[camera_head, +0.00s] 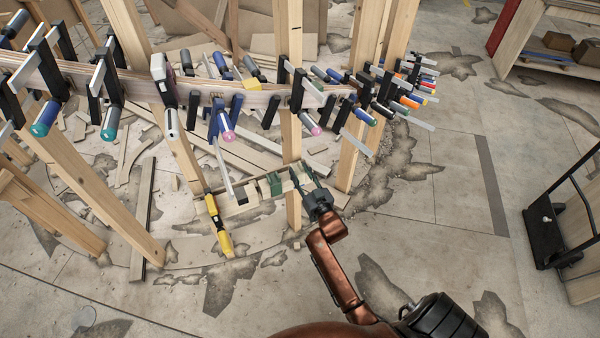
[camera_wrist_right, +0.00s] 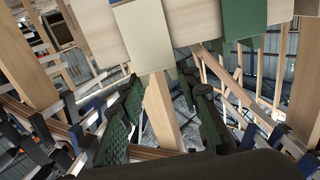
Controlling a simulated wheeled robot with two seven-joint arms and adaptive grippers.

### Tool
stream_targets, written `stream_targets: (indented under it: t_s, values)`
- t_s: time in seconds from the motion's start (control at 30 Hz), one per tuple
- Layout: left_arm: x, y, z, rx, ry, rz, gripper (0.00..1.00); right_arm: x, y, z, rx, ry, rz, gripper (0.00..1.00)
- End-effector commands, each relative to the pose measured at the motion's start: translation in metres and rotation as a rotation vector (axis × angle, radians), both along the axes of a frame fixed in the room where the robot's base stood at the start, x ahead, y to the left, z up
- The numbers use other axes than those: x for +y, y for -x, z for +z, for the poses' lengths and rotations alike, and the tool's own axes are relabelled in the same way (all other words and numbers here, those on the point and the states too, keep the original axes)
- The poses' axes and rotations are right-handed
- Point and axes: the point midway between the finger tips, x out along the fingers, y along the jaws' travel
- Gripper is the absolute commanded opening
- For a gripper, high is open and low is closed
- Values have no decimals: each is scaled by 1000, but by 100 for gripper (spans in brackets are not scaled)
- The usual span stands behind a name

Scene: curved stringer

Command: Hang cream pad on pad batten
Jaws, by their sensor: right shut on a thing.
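The cream pad (camera_wrist_right: 143,35) shows in the right wrist view as a flat pale piece against the wooden pad batten (camera_wrist_right: 195,22). My right gripper (camera_wrist_right: 163,88) is shut on the cream pad, its green-lined fingers at the pad's lower end. In the head view, the batten (camera_head: 237,208) is a low, pale board between the posts, and my right gripper (camera_head: 306,180) is at its right end. A green pad (camera_wrist_right: 243,18) hangs on the batten beside the cream one. I cannot tell whether the cream pad is hooked over the batten. My left gripper is out of view.
A curved wooden stringer (camera_head: 245,99) with several clamps crosses above the batten, carried on upright posts (camera_head: 292,145). A yellow and black tool (camera_head: 218,226) hangs at the batten's left end. Offcuts lie behind. A cart (camera_head: 555,235) stands at the right. Open floor lies right of my arm.

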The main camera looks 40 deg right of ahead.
Motion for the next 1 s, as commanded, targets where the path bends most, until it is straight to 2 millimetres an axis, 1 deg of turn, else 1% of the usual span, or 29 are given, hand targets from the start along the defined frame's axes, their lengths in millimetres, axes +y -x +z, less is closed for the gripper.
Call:
stream_targets:
  t_s: [0.3, 0.57, 0.6, 0.87, 1.0]
  values:
    - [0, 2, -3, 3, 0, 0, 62, 1, 0, -10, 0, -1, 0, 0]
    - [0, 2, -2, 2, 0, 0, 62, 1, 0, -10, -1, -1, 0, 0]
    - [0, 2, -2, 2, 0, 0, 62, 1, 0, -10, -1, -1, 0, 33]
    - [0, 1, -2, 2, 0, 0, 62, 0, 0, -10, 0, 0, 0, 51]
    - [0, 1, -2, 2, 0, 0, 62, 0, 0, -10, 0, 0, 0, 51]
